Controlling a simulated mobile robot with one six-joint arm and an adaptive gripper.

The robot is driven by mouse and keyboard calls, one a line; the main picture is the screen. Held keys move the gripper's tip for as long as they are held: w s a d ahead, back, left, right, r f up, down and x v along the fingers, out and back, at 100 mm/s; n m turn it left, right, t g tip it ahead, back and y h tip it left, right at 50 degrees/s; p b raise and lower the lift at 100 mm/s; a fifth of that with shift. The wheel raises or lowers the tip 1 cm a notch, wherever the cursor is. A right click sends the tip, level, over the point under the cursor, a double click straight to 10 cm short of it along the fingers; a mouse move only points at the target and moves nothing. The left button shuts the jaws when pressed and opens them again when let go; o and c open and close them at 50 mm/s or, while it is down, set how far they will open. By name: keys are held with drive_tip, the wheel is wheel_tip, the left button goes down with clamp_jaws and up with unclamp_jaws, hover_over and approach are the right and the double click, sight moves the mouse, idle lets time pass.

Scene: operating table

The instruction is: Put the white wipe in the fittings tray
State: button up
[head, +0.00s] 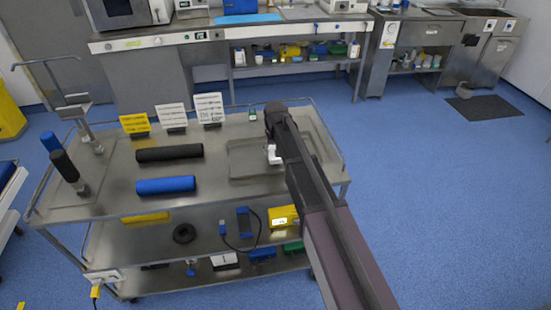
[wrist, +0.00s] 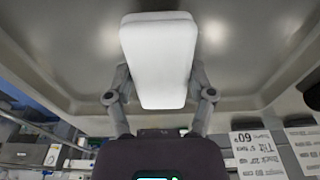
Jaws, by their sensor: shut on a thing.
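The white wipe (wrist: 158,60) is a pale, rounded block. In the wrist view it sits between the two fingers of my gripper (wrist: 161,85), which is shut on it. In the head view a small white shape, apparently the wipe (head: 274,158), shows beside the end of my arm. It is over the fittings tray (head: 243,160), a shallow metal tray at the right of the trolley top. The tray also fills much of the wrist view (wrist: 85,70). My arm hides part of the tray, and I cannot tell whether the wipe touches its floor.
A black roll (head: 170,154) and a blue roll (head: 166,185) lie on the trolley top (head: 110,195) left of the tray. Yellow (head: 135,123) and white (head: 209,107) label signs stand along its back edge. A raised rail (head: 328,135) runs along the right.

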drive_tip(key=shift+f+b, duration=0.85)
drive_tip(key=shift+f, duration=0.3)
drive_tip(key=shift+f, duration=0.2)
drive_tip(key=o, duration=1)
drive_tip(key=shift+c, duration=0.2)
drive_tip(key=shift+r, duration=0.3)
drive_tip(key=r+p, duration=0.4)
drive_tip(key=s+r+p, duration=0.1)
drive_tip(key=r+p, duration=0.2)
drive_tip(key=p, duration=0.1)
drive_tip(key=r+p, duration=0.4)
drive_tip(key=shift+s+d+r, duration=0.2)
drive_tip(key=shift+r, duration=0.15)
